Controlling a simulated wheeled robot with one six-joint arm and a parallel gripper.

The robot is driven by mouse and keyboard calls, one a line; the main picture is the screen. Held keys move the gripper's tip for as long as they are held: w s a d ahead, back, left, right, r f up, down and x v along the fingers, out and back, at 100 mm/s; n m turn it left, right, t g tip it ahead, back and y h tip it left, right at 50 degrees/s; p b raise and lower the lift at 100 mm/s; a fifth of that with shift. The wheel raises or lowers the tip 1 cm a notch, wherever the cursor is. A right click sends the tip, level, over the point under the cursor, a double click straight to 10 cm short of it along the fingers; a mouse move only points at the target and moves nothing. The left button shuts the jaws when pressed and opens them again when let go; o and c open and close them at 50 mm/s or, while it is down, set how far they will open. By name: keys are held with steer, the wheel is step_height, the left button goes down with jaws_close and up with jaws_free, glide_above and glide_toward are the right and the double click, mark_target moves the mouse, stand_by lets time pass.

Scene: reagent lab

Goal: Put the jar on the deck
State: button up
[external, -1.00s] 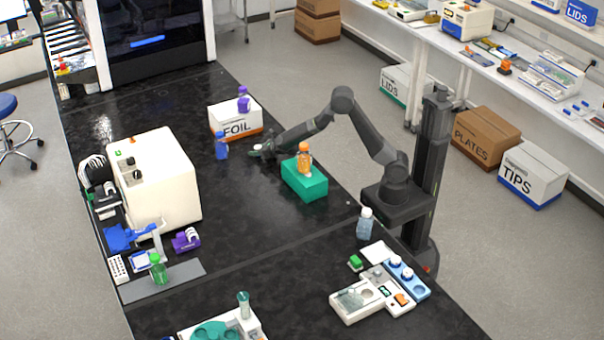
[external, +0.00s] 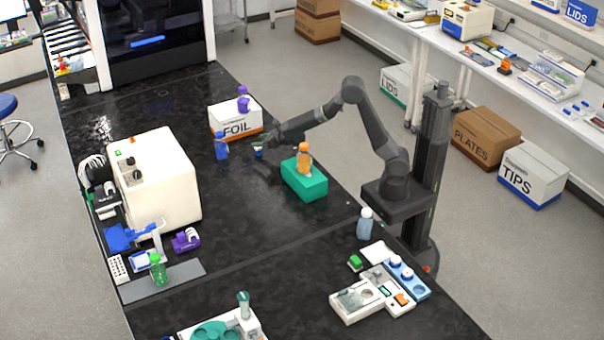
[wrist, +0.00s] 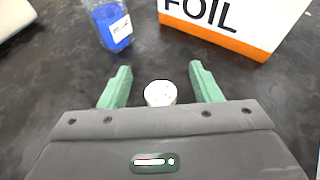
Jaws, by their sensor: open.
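A small round jar with a white speckled top (wrist: 160,93) shows between my fingers in the wrist view; its lower part is hidden by my gripper's body. My gripper (wrist: 161,84) is open, with one green finger on each side of the jar and a gap to both. In the external view my gripper (external: 260,149) is low over the black bench, between the blue-capped bottle and the teal block. The jar cannot be made out clearly there. I cannot tell which surface is the deck.
The FOIL box (external: 236,120) and a blue-labelled bottle (external: 221,147) stand close by. The bottle also shows in the wrist view (wrist: 110,24). An orange-capped bottle (external: 304,160) stands on the teal block (external: 303,183). A large white instrument (external: 160,185) stands left; the bench between is clear.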

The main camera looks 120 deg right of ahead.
steer(key=shift+o, duration=0.3)
steer(key=shift+r, duration=0.8)
